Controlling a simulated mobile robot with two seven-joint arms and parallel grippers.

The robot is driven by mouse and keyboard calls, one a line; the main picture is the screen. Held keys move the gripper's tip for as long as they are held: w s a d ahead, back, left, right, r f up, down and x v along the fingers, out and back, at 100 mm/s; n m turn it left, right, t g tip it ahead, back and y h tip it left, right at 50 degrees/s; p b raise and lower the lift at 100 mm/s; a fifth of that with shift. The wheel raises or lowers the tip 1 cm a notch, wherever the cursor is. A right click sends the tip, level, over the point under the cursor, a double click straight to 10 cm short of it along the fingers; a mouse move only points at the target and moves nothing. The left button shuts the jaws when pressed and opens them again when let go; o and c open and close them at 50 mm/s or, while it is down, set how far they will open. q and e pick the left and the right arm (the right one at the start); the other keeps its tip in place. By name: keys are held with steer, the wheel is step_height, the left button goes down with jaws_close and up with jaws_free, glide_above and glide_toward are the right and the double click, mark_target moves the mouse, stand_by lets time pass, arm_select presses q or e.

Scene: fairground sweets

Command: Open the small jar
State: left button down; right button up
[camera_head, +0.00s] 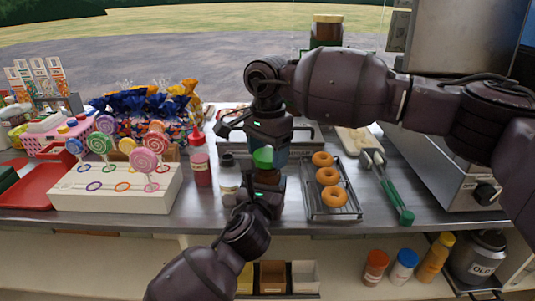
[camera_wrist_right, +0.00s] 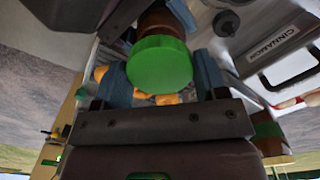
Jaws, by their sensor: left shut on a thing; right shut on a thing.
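The small jar shows its green lid (camera_head: 262,157) between my two grippers above the counter. The right wrist view shows the green lid (camera_wrist_right: 160,63) close up, with part of the brown jar body (camera_wrist_right: 160,20) beyond it. My right gripper (camera_head: 270,146), from above, is shut on the lid, with blue fingers on both sides in the wrist view. My left gripper (camera_head: 264,180), from below, is shut on the jar body. The lid still sits against the body. Most of the body is hidden by the grippers.
A wire rack (camera_head: 335,205) with three doughnuts (camera_head: 327,176) and green-handled tongs (camera_head: 406,216) lie right of the grippers. A red bottle (camera_head: 202,168) and a white lollipop stand (camera_head: 115,190) stand left. A metal machine (camera_head: 450,150) blocks the right side. Shelf jars (camera_head: 404,263) are below.

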mark_target(268, 154)
steer(key=shift+r, duration=0.15)
steer(key=shift+r, duration=1.9)
arm_select(q)
steer(key=shift+c, duration=0.7)
jaws_free()
